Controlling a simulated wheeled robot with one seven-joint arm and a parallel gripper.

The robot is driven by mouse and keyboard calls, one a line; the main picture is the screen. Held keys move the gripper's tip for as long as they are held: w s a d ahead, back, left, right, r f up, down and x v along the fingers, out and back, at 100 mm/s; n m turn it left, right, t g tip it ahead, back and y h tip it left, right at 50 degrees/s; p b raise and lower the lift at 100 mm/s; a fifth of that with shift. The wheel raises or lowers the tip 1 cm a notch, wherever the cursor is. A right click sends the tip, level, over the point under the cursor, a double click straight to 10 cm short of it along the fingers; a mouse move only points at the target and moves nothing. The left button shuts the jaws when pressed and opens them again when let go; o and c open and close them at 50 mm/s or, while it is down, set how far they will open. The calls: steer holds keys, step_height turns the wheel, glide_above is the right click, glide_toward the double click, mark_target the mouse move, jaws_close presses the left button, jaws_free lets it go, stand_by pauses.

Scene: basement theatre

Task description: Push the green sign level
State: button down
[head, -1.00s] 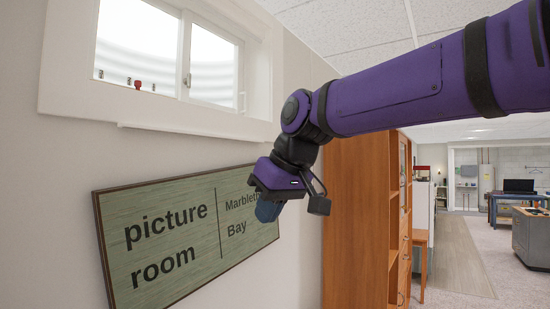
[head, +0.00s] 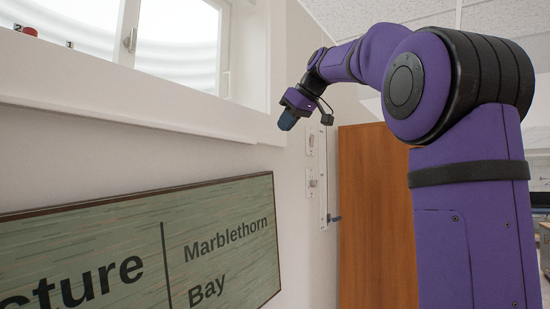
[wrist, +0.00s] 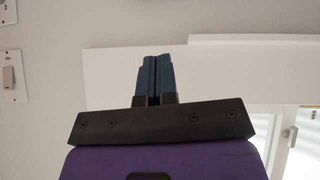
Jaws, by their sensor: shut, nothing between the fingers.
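The green sign (head: 130,245) hangs on the wall at the lower left of the head view. It has a dark frame and dark lettering; "Marblethorn Bay" shows right of a vertical line, and its left part is cut off by the picture edge. Its top edge runs slanted, higher at the right, though perspective makes the true tilt hard to tell. My gripper (head: 287,123) is above and right of the sign's upper right corner, apart from it, near the window trim. In the wrist view, its blue fingers (wrist: 156,78) are together and empty, and the sign is not seen there.
A window (head: 165,35) with a white sill is above the sign. Wall switches (head: 312,181) are right of the sign, and also show at the left of the wrist view (wrist: 9,76). A wooden cabinet (head: 372,215) stands further right.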

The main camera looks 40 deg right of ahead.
glide_above(267, 180)
steer(key=s, duration=0.2)
steer(key=f, duration=0.6)
steer(key=shift+w+a+f, duration=0.25)
steer(key=shift+a+f, duration=0.1)
step_height(267, 180, down, 2)
steer(key=shift+w+d+f, duration=0.1)
steer(key=shift+w+f, duration=0.05)
steer(key=shift+f, duration=0.95)
steer(key=shift+m+y, duration=0.3)
steer(key=shift+y, duration=0.2)
steer(key=f, duration=0.2)
steer(key=d+f, duration=0.1)
steer(key=f, duration=0.1)
steer(key=shift+w, duration=0.15)
steer(key=shift+r, duration=0.15)
